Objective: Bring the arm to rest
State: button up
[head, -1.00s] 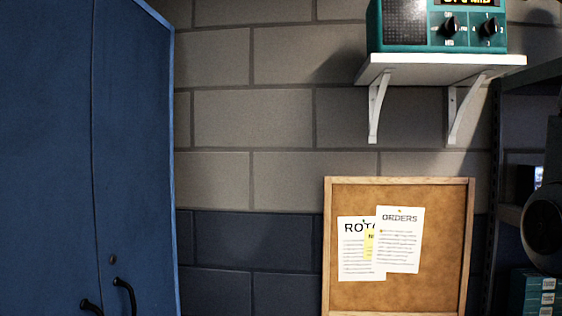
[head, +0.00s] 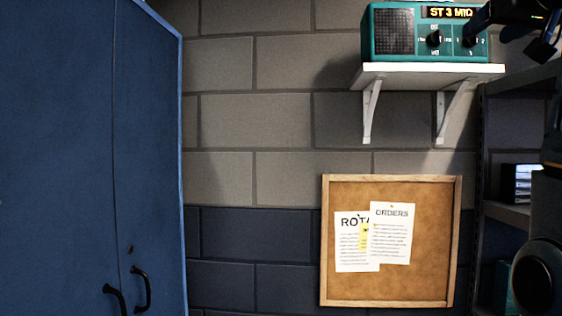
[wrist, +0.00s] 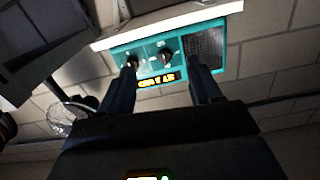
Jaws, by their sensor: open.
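My gripper (head: 508,38) shows dark at the top right of the head view, partly cut off by the frame edge. Its fingers are near the right end of the teal radio (head: 395,32) and overlap it in the picture. In the wrist view my gripper (wrist: 164,75) is open, its two dark fingers apart with nothing held between them. The radio (wrist: 225,62) appears upside down beyond the fingers, with its knobs and lit display. I cannot tell how far the fingertips are from it.
The radio stands on a white bracketed shelf (head: 430,70). A cork board (head: 415,285) with papers hangs below. A blue cabinet (head: 60,160) fills the left. Dark metal shelving (head: 482,180) stands at the right. A clear round object (wrist: 68,118) shows in the wrist view.

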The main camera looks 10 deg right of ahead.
jog(key=w+a+f, duration=0.1)
jog(key=w+f, duration=0.2)
jog(key=f, duration=0.5)
jog(key=w+f, duration=0.3)
jog(key=f, duration=0.4)
jog(key=s+a+f+y, duration=0.1)
jog(key=s+a+f, duration=0.15)
jog(key=f, duration=0.95)
jog(key=s+a+f+n+g, duration=0.15)
jog(key=a+f, duration=0.25)
jog(key=f, duration=0.8)
jog(key=s+a+f+y, duration=0.1)
jog(key=s+a+f, duration=0.2)
jog(key=f, duration=0.9)
jog(key=s+a+f+n+y, duration=0.1)
jog(key=s+a+f, duration=0.4)
jog(key=s, duration=0.4)
jog(key=s+a+f, duration=0.3)
jog(key=s+f, duration=0.5)
jog(key=s, duration=0.1)
jog(key=s+a+r+n+y, duration=0.1)
jog(key=s+a, duration=0.1)
jog(key=s, duration=0.9)
jog(key=s+a+r+y, duration=0.1)
jog(key=s+a, duration=0.2)
jog(key=s, duration=0.9)
jog(key=shift+s+n+g, duration=0.25)
jog(key=shift+n+g, duration=0.1)
jog(key=shift+g, duration=0.1)
